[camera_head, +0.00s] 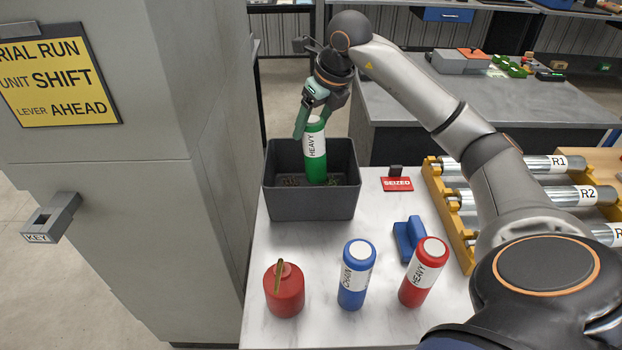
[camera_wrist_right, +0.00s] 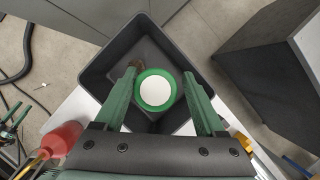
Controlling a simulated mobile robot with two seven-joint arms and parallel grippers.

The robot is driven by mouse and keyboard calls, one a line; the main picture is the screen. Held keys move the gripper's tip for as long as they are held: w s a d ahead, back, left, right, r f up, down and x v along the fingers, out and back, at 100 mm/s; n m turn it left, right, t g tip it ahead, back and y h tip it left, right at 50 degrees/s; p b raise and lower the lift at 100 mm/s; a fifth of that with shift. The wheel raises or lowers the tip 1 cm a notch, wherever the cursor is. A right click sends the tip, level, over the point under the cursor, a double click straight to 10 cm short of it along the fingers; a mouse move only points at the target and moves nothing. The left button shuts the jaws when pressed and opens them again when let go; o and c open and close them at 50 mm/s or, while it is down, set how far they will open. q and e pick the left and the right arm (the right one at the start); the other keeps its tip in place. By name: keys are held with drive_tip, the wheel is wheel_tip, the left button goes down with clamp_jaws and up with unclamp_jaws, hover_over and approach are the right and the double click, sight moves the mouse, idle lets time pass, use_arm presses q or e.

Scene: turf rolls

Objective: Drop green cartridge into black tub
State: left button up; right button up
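The green cartridge (camera_head: 316,165), labelled HEAVY with a white top, is upright with its lower part inside the black tub (camera_head: 312,205). Whether its base rests on the tub floor is hard to tell. My right gripper (camera_head: 312,122) is over the tub at the cartridge's top. In the right wrist view its fingers (camera_wrist_right: 159,74) stand on either side of the cartridge's white cap (camera_wrist_right: 155,90), with a slim gap at the right finger, so it looks open. The tub's walls (camera_wrist_right: 105,77) surround the cartridge there.
A red canister (camera_head: 284,292), a blue cartridge (camera_head: 355,278) and a red cartridge (camera_head: 421,276) stand at the table's front, near a blue holder (camera_head: 405,240). A SEIZED sign (camera_head: 397,184) and a roller rack (camera_head: 452,215) lie right. A grey cabinet (camera_head: 170,220) stands close left.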

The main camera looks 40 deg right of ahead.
drive_tip(key=o, duration=0.3)
drive_tip(key=shift+f, duration=0.1)
drive_tip(key=v, duration=1.2)
drive_tip(key=shift+r+p, duration=0.35)
